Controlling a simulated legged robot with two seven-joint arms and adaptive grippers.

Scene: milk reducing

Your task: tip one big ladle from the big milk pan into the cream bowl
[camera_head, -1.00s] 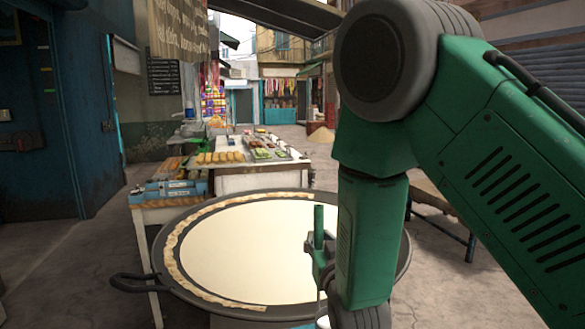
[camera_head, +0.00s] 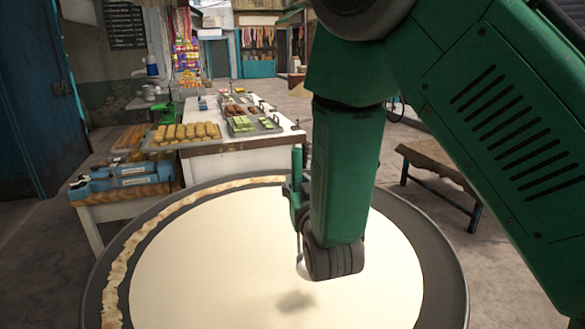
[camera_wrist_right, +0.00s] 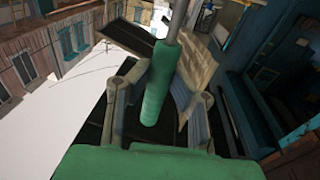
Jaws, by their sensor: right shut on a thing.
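The big milk pan (camera_head: 445,285) is a wide dark pan full of pale milk (camera_head: 200,260), with a creamy crust along its left and far rim. My right gripper (camera_head: 296,195) is over the pan, partly hidden behind my green forearm. It is shut on the green handle of the ladle (camera_head: 297,160). The right wrist view shows the handle (camera_wrist_right: 157,88) between the two fingers (camera_wrist_right: 158,105). A pale part of the ladle shows beside my wrist above the milk; its contents are hidden. I cannot make out the cream bowl. My left gripper is not in view.
A white food stall (camera_head: 235,160) with trays of snacks (camera_head: 185,132) stands beyond the pan. Blue boxes (camera_head: 125,182) lie on a low table at left. A wooden bench (camera_head: 440,165) stands at right. Open paving lies behind.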

